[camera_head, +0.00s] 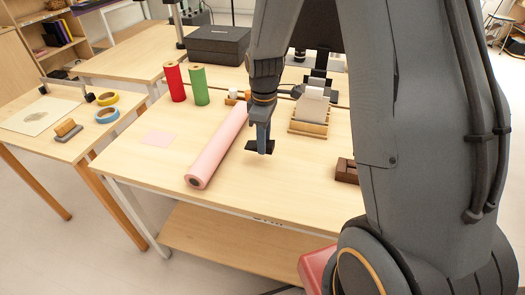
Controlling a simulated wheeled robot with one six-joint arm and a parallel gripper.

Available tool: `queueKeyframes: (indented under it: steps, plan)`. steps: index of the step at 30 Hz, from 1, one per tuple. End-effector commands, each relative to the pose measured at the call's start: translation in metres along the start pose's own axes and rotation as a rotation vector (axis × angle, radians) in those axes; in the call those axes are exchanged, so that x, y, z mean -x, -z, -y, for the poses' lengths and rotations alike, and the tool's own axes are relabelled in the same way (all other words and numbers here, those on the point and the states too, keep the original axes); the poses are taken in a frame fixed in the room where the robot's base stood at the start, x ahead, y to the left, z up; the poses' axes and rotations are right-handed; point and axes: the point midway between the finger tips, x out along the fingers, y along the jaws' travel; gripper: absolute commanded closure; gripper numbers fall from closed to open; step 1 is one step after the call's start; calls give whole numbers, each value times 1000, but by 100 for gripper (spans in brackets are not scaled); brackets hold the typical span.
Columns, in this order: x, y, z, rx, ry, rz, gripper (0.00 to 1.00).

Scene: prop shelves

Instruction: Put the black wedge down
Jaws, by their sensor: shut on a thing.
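My gripper (263,139) points down over the middle of the wooden table (270,190). It is shut on a small black wedge (259,147), which shows at the fingertips. The wedge appears close to the table top, but I cannot tell whether it touches it. My arm hides part of the table behind and to the right.
A long pink roll (217,150) lies just left of my gripper. Red (175,83) and green (199,85) rolls stand at the back left. A wooden holder with white cards (311,110) and dark brown blocks (346,171) are to the right. The front of the table is clear.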

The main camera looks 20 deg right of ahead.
Motion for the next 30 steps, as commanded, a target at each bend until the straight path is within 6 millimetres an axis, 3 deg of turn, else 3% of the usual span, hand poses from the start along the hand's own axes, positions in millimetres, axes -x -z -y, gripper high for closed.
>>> queueKeyframes:
  steps: [15,28,29,30]
  plan:
    - [-51,-2,-1,-4,2,1,92]
    - [-56,-2,-2,-4,-1,0,92]
    - [-56,-2,-2,-4,-1,-1,64]
    - [-56,-2,-1,-4,-1,-1,58]
